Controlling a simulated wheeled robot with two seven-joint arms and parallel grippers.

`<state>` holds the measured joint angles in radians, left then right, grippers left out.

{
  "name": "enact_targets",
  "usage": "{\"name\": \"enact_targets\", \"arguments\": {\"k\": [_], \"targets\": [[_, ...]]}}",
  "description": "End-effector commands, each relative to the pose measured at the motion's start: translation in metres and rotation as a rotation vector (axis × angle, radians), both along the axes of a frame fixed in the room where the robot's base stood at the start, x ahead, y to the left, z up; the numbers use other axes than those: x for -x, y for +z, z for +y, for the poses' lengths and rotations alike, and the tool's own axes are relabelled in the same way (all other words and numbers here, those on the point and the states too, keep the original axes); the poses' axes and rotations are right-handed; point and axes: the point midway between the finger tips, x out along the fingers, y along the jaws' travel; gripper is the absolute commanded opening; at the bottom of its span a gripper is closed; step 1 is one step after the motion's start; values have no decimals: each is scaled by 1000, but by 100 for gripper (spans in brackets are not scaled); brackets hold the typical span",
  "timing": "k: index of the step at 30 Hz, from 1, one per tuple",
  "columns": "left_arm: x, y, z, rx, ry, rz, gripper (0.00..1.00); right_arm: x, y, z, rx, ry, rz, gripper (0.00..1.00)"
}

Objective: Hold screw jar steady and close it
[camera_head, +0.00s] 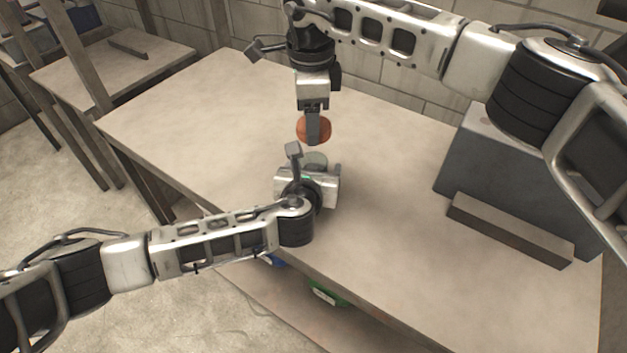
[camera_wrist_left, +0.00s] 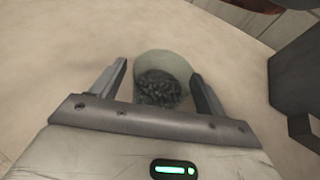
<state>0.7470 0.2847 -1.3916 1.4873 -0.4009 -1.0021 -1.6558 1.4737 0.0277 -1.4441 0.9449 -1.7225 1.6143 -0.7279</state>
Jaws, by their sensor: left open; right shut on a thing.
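The jar (camera_wrist_left: 163,75) is a pale, open-topped container with dark grey bits inside. In the left wrist view it stands on the table between the fingers of my open left gripper (camera_wrist_left: 160,85), with a gap at the left finger. In the head view only the jar's pale rim (camera_head: 315,159) shows behind my left gripper (camera_head: 312,170). An orange-brown round lid (camera_head: 303,129) is held in my right gripper (camera_head: 313,138), above the jar and apart from it. The lid's edge also shows at the top of the left wrist view (camera_wrist_left: 255,5).
The wooden table (camera_head: 230,110) is mostly clear around the jar. A grey box-shaped block (camera_head: 480,160) and a long low bar (camera_head: 510,230) stand at the right. A green item (camera_head: 328,293) is on a shelf below the table's front edge.

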Motion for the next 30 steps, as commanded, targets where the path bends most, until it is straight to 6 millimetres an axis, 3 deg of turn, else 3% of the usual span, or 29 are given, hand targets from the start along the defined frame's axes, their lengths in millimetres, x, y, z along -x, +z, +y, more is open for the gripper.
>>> {"name": "enact_targets", "arguments": {"k": [6,15,22,26,30], "targets": [[-13,-5,-2,-1,0,0,74,0,0,0,0,0,0,34],[-14,-6,-2,0,-1,0,74,0,0,0,0,0,0,34],[-14,-6,-2,0,-1,0,10,0,0,0,0,0,0,34],[-13,-6,-2,0,-1,1,7,0,-2,0,0,0,1,34],[-13,-6,-2,0,-1,1,7,0,-18,0,2,0,2,34]]}}
